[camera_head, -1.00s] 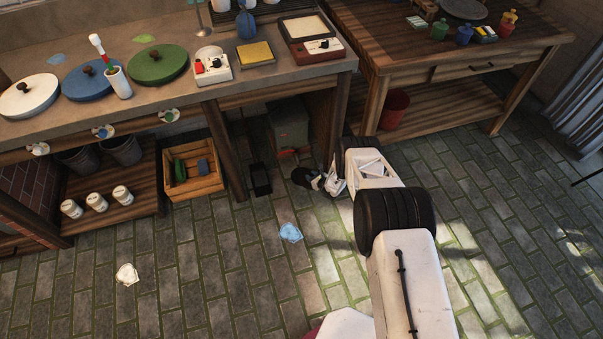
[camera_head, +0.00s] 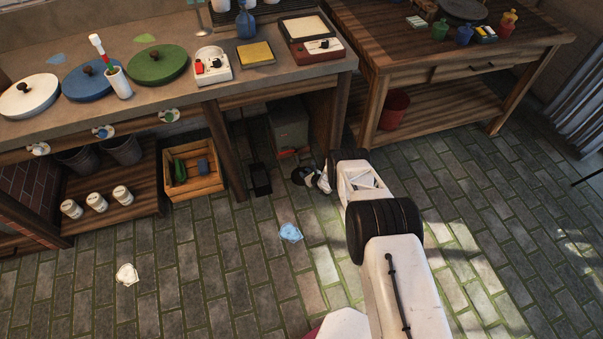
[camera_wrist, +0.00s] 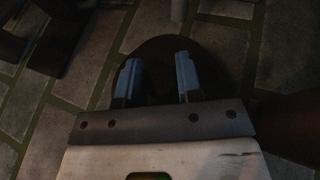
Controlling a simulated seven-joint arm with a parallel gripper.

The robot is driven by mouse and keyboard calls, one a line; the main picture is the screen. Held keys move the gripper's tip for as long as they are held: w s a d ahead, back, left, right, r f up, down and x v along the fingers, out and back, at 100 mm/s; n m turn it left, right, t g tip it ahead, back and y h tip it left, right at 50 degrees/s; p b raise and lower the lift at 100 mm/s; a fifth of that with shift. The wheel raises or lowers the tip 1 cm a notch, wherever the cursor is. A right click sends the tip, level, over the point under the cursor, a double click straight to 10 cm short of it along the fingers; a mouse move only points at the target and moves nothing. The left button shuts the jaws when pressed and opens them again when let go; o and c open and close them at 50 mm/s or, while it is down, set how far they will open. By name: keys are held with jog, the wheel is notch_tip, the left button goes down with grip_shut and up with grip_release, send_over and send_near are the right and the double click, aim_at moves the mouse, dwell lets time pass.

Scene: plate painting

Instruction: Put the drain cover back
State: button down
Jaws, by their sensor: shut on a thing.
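A dark round piece, which looks like the drain cover (camera_head: 298,176), is at my gripper (camera_wrist: 158,80), low over or on the brick floor. In the wrist view the dark disc (camera_wrist: 160,50) lies under and between my two blue-grey fingers, which stand apart with the piece held between them. Its gripped part is too dark to make out. A black rectangular drain opening (camera_head: 261,180) is in the floor to the left of my gripper. I cannot tell whether the cover touches the floor.
A grey box (camera_head: 288,125) stands under the counter behind the opening. A wooden crate (camera_head: 192,170) is to the left, and a table leg (camera_head: 225,150) stands close by. A blue splotch (camera_head: 290,233) and a white one (camera_head: 126,274) lie on the open floor in front.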

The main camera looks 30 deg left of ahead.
jog(key=shift+x, duration=1.35)
jog(key=shift+w+a+f, duration=0.2)
jog(key=shift+a+f, duration=0.2)
jog(key=shift+f, duration=0.25)
jog(key=shift+f, duration=0.25)
jog(key=c, duration=0.8)
grip_release()
